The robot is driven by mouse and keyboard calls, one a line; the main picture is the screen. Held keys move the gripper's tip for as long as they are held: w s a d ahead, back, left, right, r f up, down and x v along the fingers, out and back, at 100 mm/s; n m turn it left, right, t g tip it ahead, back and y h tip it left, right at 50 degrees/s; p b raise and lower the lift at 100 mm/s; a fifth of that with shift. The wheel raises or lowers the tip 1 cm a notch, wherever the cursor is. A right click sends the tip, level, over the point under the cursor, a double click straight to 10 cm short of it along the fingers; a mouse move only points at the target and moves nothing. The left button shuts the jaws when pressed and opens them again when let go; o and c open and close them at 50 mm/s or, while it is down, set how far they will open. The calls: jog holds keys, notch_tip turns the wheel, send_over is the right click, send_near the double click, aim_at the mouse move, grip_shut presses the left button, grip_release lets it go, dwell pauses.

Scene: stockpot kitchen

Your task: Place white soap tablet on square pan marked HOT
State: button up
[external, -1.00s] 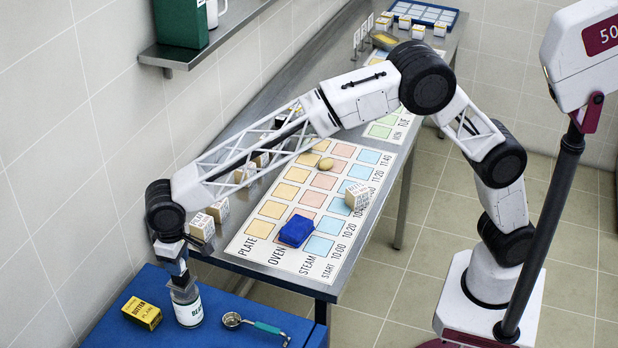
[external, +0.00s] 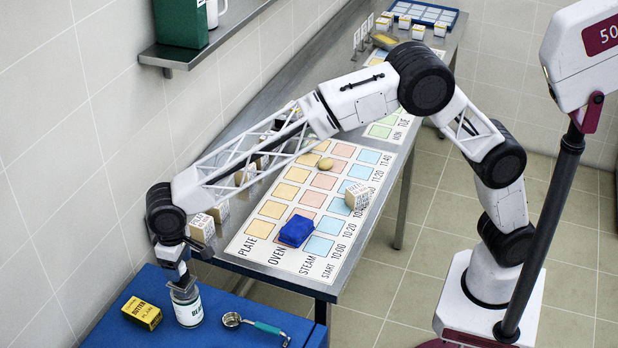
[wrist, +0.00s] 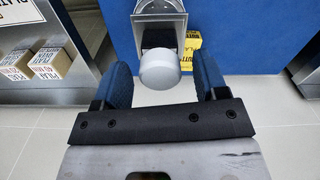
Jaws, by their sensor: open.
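My gripper (external: 182,283) is low at the top of a clear jar with a white and green label (external: 189,309), on the blue surface at the lower left. In the wrist view, my gripper (wrist: 158,74) has its two blue fingers apart. A rounded white-grey piece (wrist: 159,71) lies between them in the picture, with space on both sides. I cannot tell if it is the soap tablet or part of the jar. No pan marked HOT can be made out in either view.
A yellow butter box (external: 142,312) stands left of the jar, and a ladle-like tool with a teal handle (external: 252,323) lies right. The metal bench beyond bears a chart (external: 262,252) with a blue cloth-like block (external: 296,231) and a lettered box (external: 357,196).

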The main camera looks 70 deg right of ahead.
jog(key=shift+r, duration=0.1)
notch_tip(320, 180, up, 12)
dwell(0.7)
dwell(0.6)
jog(key=shift+d+r, duration=0.1)
jog(key=s+d+r, duration=0.3)
jog(key=s+d, duration=0.2)
jog(key=d, duration=0.7)
jog(key=s+d+r+m+t, duration=0.15)
jog(key=s+d, duration=0.35)
jog(key=d, duration=0.6)
jog(key=s+d+r+n, duration=0.1)
jog(key=s+d+r, duration=0.3)
jog(key=d, duration=0.8)
jog(key=s+d+f, duration=0.4)
jog(key=s+d, duration=0.3)
jog(key=s, duration=0.3)
jog(key=s+d+f+m, duration=0.1)
jog(key=s+d+f, duration=0.3)
jog(key=s+d, duration=0.3)
jog(key=s+d+f+t, duration=0.1)
jog(key=s+d+f, duration=0.3)
jog(key=s, duration=1.1)
jog(key=d, duration=0.3)
jog(key=shift+d, duration=0.15)
